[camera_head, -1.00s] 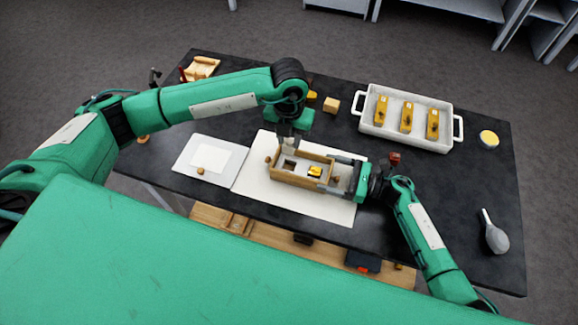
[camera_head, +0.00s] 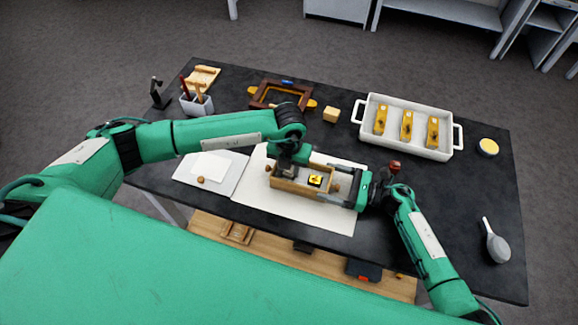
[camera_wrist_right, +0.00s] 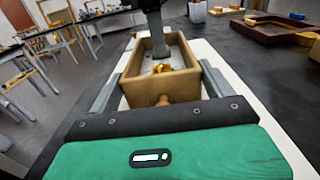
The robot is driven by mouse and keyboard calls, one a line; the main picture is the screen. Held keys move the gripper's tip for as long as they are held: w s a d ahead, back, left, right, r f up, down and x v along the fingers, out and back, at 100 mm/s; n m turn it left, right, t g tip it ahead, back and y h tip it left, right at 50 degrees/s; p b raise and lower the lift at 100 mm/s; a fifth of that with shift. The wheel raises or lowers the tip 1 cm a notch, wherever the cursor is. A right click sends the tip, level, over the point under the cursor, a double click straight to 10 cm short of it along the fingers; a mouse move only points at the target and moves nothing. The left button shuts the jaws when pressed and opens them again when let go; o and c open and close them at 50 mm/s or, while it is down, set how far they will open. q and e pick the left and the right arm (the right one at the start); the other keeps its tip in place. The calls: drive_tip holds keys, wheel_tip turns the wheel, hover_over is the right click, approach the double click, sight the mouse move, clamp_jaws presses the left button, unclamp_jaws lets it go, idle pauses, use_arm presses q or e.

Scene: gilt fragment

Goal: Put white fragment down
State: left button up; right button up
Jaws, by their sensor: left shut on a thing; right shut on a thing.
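A small open wooden box (camera_head: 300,188) with round knobs sits over the pale mat (camera_head: 265,207). My right gripper (camera_head: 346,190) is shut on the box's right end; in the right wrist view its fingers flank the box (camera_wrist_right: 150,90). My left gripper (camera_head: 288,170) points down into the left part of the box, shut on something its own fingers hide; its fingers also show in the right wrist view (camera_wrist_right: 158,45). I cannot make out a white fragment. A yellow gilt piece (camera_head: 315,181) lies in the box, right of the left gripper.
A white tray (camera_head: 447,143) with several gilt pieces stands at the back right. A dark wooden frame (camera_head: 262,100), a wooden cube (camera_head: 331,114) and a tool cup (camera_head: 197,104) stand at the back.

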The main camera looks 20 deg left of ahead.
use_arm(q)
drive_tip(key=o, duration=0.7)
drive_tip(key=shift+f, duration=0.1)
wheel_tip(320, 180, up, 12)
drive_tip(key=shift+r, duration=0.15)
